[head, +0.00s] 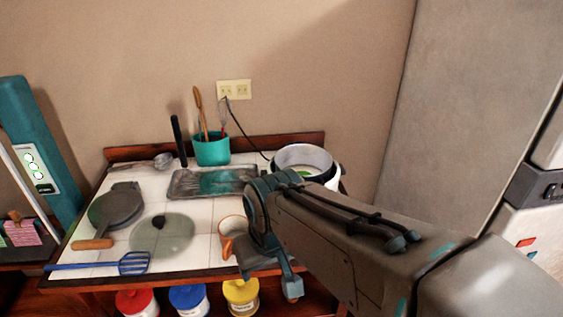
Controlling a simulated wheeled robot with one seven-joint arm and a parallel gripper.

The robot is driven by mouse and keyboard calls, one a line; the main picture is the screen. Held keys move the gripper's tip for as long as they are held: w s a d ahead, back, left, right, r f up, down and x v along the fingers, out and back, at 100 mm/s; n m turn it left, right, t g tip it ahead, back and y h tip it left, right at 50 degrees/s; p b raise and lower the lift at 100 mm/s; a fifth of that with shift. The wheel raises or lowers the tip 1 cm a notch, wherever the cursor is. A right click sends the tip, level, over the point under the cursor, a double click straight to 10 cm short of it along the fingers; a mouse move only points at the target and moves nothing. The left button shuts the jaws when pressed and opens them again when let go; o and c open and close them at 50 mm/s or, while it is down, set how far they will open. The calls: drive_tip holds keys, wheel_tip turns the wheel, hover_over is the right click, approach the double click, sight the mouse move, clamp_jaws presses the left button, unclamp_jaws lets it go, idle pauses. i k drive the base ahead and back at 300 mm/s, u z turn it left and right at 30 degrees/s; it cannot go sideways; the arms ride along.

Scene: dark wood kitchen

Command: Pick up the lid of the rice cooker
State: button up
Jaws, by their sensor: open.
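A round see-through glass lid (172,240) with a black knob lies flat on the white tiled tabletop, left of centre. The rice cooker (315,155) stands at the back right of the table; it is white, and its top is uncovered. My gripper (272,274) is at the table's front edge, to the right of the lid and apart from it. It is open and nothing shows between its fingers. My arm comes in from the lower right and hides part of the table and the cooker's lower front.
An orange and white mug (229,232) stands between the lid and my gripper. A pan (117,205), a blue slotted spatula (133,262) and a grey tray (205,183) surround the lid. A teal utensil holder (212,150) stands behind. A fridge (470,100) bounds the right.

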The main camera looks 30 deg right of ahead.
sight(162, 235)
drive_tip(key=u, duration=2.25)
drive_tip(key=i, duration=1.25)
drive_tip(key=z, duration=2.85)
